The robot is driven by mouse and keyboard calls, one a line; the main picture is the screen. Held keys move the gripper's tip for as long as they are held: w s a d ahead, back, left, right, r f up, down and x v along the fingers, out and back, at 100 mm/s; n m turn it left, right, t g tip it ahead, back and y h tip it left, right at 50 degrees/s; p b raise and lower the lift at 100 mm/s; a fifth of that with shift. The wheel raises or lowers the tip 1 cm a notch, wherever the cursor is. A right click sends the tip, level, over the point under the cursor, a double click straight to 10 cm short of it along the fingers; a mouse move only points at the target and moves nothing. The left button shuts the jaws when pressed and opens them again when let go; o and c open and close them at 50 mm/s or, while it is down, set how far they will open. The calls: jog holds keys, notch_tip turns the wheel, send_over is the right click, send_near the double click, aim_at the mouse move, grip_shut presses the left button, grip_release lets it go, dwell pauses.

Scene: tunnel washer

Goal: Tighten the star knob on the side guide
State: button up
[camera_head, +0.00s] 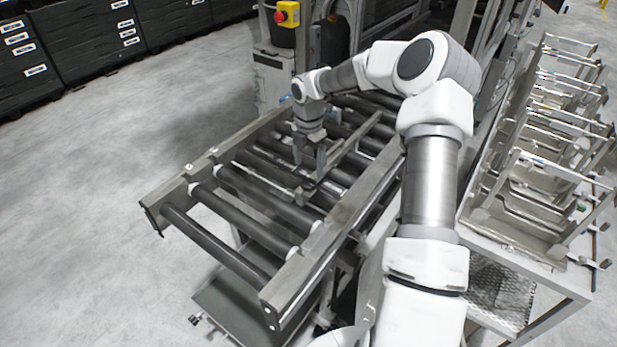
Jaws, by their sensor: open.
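The side guide (350,149) is a long grey bar running lengthwise above the rollers of the conveyor (232,240). Its near end meets a small bracket (303,193) that sits over the rollers. I cannot make out the star knob; it is too small to tell from the bracket or is hidden by my gripper. My gripper (309,170) points down over the rollers beside the guide's near end, with its two fingers apart and nothing visible between them. I cannot tell whether a finger touches the guide or bracket.
Metal side rails (325,242) flank the rollers. A machine frame with a red emergency stop button (288,13) stands at the back. Metal racks (545,165) stand on a table (515,258) at the right. Black crates (85,35) line the back left. The left floor is clear.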

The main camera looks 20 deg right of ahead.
aim_at(309, 183)
notch_tip(309, 183, down, 6)
jog(key=shift+f+p, duration=0.1)
jog(key=shift+p, duration=0.25)
jog(key=shift+c, duration=0.2)
jog(key=c, duration=1.3)
